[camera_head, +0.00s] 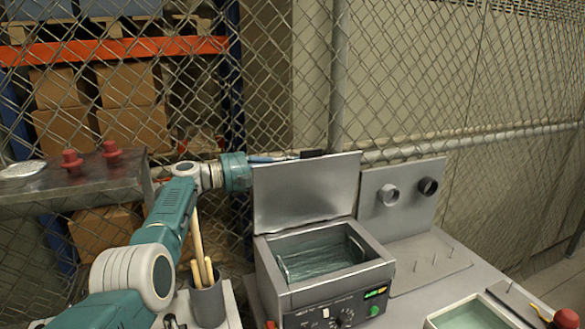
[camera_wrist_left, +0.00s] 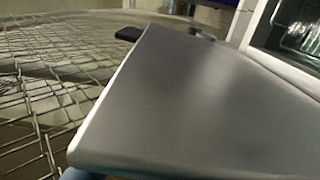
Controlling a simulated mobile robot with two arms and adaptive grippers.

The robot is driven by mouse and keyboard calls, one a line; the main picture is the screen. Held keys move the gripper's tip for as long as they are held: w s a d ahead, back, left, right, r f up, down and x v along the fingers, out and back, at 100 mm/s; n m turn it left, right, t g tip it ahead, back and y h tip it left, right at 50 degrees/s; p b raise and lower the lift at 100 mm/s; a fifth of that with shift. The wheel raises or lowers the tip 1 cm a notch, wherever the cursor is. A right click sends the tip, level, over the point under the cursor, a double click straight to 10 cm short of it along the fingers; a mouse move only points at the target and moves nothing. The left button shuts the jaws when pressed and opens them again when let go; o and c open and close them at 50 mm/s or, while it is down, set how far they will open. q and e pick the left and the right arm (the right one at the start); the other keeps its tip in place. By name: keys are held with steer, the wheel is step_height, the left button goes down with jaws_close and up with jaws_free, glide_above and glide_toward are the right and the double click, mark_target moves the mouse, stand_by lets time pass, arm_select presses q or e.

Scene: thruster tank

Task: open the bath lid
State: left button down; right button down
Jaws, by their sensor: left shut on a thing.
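The bath (camera_head: 322,262) is a grey metal box with liquid inside and a control panel with a green display on its front. Its lid (camera_head: 305,192) stands raised, near upright, along the back edge, so the basin is exposed. My left arm reaches in from the left, and my left gripper (camera_head: 300,156) is at the lid's top edge, partly hidden behind it. It is shut on the lid. In the left wrist view the lid (camera_wrist_left: 190,105) fills much of the picture as a smooth grey panel, with part of the open bath (camera_wrist_left: 300,30) at upper right. My right gripper is out of view.
A wire mesh fence (camera_head: 400,80) stands close behind. A grey panel with two round ports (camera_head: 400,195) stands right of the bath. A cup of wooden sticks (camera_head: 207,297) stands left of the bath; a shallow tray (camera_head: 480,312) lies at lower right.

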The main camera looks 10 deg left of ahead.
arm_select(q)
steer(key=c, duration=1.8)
jaws_free()
steer(key=shift+s+a+f, duration=0.1)
steer(key=shift+a+f, duration=0.05)
steer(key=shift+f, duration=0.1)
steer(key=shift+c, duration=0.2)
steer(key=shift+s+a+r, duration=0.1)
steer(key=shift+s+r, duration=0.15)
steer(key=shift+r, duration=0.05)
steer(key=shift+a+f, duration=0.1)
steer(key=shift+s+a, duration=0.15)
steer(key=shift+a, duration=0.1)
steer(key=v, duration=1.1)
steer(key=shift+s, duration=0.2)
